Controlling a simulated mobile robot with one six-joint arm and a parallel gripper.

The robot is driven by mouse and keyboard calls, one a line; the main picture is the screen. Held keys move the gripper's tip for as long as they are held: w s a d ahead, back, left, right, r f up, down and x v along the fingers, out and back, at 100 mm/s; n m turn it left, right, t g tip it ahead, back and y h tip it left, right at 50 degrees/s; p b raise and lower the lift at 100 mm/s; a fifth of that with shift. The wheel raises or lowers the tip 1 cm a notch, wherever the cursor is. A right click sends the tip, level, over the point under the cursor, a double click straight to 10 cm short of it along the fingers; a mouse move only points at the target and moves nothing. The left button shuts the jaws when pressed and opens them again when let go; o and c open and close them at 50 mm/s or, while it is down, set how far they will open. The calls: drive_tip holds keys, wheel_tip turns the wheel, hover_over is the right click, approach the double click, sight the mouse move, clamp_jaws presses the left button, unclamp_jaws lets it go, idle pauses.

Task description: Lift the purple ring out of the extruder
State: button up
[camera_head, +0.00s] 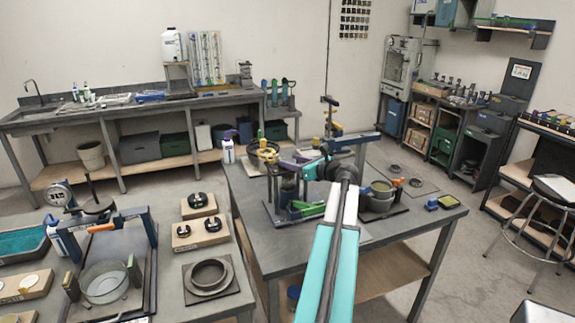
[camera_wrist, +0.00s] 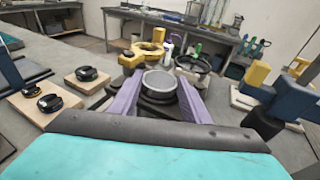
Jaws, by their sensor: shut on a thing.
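My gripper (camera_wrist: 160,78) has two long purple fingers in the wrist view. They are shut on a round grey ring-like piece (camera_wrist: 159,83) with a pale inside and a dark lower band. It looks grey rather than clearly purple, and its underside is hidden. In the head view my gripper (camera_head: 298,162) is over the middle bench, amid the apparatus that seems to be the extruder (camera_head: 283,212). My arm hides part of it. A yellow handwheel (camera_wrist: 148,49) and a dark handwheel (camera_wrist: 193,62) stand just beyond the fingers. I cannot tell whether the held piece still touches the apparatus.
A dark pot (camera_head: 378,200) on a plate and a small yellow-topped box (camera_head: 445,202) are right of my arm. A blue and yellow post fixture (camera_wrist: 278,92) stands close on the right. The left bench holds a dark ring (camera_head: 208,275). The middle bench's near left (camera_head: 258,245) is bare.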

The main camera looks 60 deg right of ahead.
drive_tip(key=shift+r, duration=0.15)
drive_tip(key=shift+r+b, duration=0.55)
drive_tip(key=shift+r, duration=0.8)
drive_tip(key=f+b+v, duration=0.1)
drive_tip(key=b+v, duration=0.2)
drive_tip(key=v, duration=1.3)
drive_tip(key=shift+s, duration=0.15)
drive_tip(key=shift+d, duration=0.1)
